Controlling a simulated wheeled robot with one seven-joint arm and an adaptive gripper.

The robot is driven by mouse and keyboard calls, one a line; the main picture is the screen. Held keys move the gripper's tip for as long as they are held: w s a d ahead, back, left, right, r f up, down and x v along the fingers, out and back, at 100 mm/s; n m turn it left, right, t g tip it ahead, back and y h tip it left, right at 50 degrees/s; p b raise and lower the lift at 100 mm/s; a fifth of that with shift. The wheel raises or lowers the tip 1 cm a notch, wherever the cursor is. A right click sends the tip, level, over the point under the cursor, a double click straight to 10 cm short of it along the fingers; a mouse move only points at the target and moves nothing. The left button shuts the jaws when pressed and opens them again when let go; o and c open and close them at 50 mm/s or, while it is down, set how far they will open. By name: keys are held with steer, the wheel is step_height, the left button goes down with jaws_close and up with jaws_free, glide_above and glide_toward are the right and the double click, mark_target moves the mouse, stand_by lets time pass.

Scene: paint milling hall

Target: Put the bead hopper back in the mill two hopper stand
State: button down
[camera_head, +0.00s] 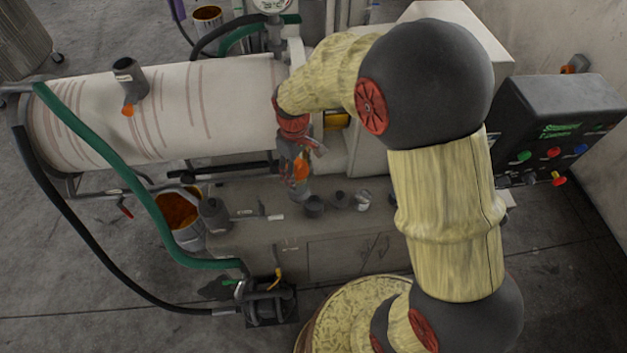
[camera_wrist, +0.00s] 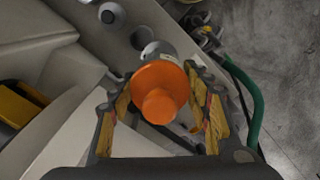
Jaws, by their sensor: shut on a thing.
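My gripper (camera_head: 298,160) hangs below the forearm, over the front ledge of the mill. It is shut on an orange, round-topped piece, which appears to be the bead hopper (camera_head: 301,172). In the wrist view the hopper (camera_wrist: 160,92) lies between the two fingers, orange part toward the camera. A grey part shows below the orange in the head view; whether it touches the ledge I cannot tell. Grey cups stand on the ledge just to the right: a dark one (camera_head: 315,206) and another (camera_head: 340,199). Which of them, if any, is the mill two hopper stand I cannot tell.
A cream striped mill drum (camera_head: 160,110) lies behind to the left, with a green hose (camera_head: 110,160) beside it. An orange-filled bucket (camera_head: 181,214) stands left of the ledge. A black control box (camera_head: 555,125) is at right. Grey floor is clear at lower left.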

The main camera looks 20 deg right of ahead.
steer(key=w+d+f, duration=0.1)
steer(key=d+f, duration=0.4)
steer(key=f, duration=0.4)
steer(key=shift+w+d, duration=0.15)
steer(key=shift+d, duration=0.05)
steer(key=shift+f, duration=0.1)
steer(key=shift+f+b, duration=0.4)
steer(key=shift+f, duration=0.2)
steer(key=c, duration=1)
jaws_free()
steer(key=shift+o, duration=0.5)
